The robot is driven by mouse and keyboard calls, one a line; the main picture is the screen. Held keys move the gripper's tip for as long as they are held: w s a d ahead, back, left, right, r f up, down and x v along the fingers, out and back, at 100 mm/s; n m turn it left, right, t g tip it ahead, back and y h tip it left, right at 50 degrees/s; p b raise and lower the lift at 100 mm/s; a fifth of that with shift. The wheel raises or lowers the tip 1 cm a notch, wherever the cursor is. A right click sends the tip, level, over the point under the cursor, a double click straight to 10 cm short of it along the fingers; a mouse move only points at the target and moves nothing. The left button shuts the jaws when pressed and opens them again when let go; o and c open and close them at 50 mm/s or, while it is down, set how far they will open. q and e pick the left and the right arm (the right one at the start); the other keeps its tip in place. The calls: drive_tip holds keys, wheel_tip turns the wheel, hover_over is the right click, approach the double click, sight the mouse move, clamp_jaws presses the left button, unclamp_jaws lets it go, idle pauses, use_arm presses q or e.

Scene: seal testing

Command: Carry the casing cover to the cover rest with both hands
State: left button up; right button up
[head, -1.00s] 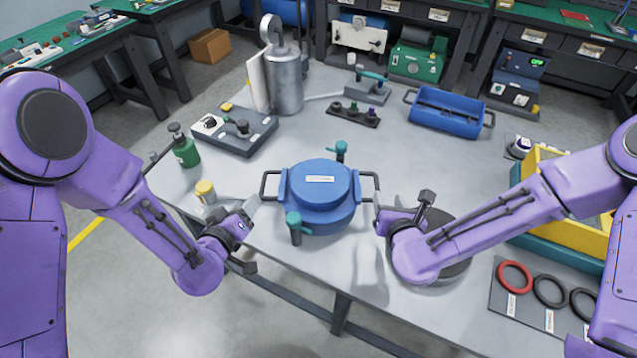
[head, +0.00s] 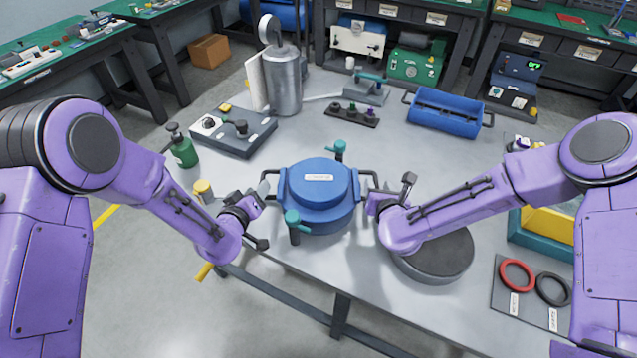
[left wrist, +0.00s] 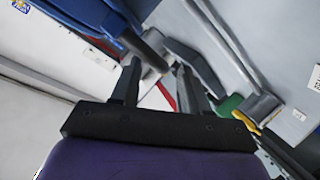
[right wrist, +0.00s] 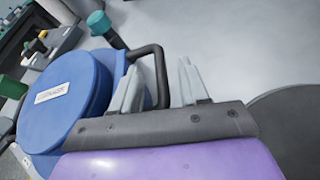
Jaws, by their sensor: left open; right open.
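The casing cover (head: 318,178) is a blue round lid with a white label and a black loop handle on each side. It sits on a blue casing body with teal clamps (head: 293,220) on the bench. My left gripper (head: 262,191) is open at the left handle; in the left wrist view the dark handle (left wrist: 148,52) shows between the fingers. My right gripper (head: 376,192) is open; in the right wrist view the right handle (right wrist: 161,72) lies between its fingers. A round grey stand (head: 440,258), seemingly the cover rest, is partly hidden under my right forearm.
A green bottle (head: 182,148) and yellow-capped jar (head: 204,190) stand left. A grey metal cylinder (head: 283,82) and blue tray (head: 446,110) stand behind. Seal rings (head: 516,274) lie at right.

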use_arm(q)
drive_tip(key=shift+x, duration=1.2)
use_arm(e)
drive_tip(key=shift+x, duration=1.15)
use_arm(q)
clamp_jaws()
use_arm(e)
clamp_jaws()
use_arm(q)
drive_tip(key=shift+r, duration=0.1)
use_arm(e)
drive_tip(key=shift+w+r, duration=0.1)
drive_tip(key=shift+r, duration=0.05)
